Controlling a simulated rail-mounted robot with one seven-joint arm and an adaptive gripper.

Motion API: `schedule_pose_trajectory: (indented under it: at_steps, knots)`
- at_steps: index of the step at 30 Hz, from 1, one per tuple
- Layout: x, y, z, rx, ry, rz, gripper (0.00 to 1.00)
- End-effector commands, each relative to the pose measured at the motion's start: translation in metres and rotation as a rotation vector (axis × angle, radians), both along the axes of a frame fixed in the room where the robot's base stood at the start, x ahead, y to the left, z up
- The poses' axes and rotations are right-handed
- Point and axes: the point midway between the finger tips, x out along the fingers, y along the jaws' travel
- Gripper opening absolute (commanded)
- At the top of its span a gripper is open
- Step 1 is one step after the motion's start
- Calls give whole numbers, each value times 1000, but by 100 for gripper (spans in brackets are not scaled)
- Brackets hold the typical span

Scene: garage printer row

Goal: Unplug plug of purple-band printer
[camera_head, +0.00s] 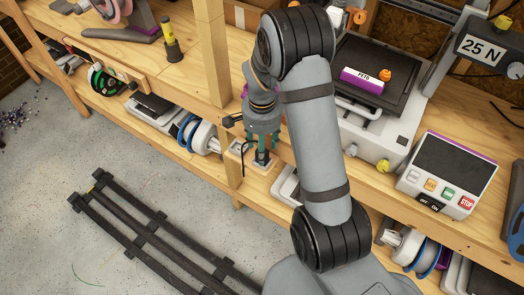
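My gripper (261,150) points down in the middle of the view, beside the wooden post at the bench front. Its two greenish fingers stand on either side of a small dark plug (262,158) at a light socket plate low by the post. A thin black cable (241,152) loops beside it on the left. Whether the fingers touch the plug cannot be seen at this size. The printer with a purple-banded label (363,79) on its black bed stands on the bench behind my arm; my arm hides its left part.
A white control box (447,172) with coloured buttons sits at the right bench edge. Spools and other devices fill the lower shelf. A dark rail (150,240) lies on the open concrete floor.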

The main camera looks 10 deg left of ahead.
Motion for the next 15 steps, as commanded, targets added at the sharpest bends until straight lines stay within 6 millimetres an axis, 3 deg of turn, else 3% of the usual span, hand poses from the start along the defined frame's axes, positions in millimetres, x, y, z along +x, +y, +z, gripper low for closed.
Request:
schedule_pose_trajectory:
  at_steps: [6,15]
  knots:
    - [-1,0,-27,-1,1,0,50]
    - [0,0,-35,1,-1,1,50]
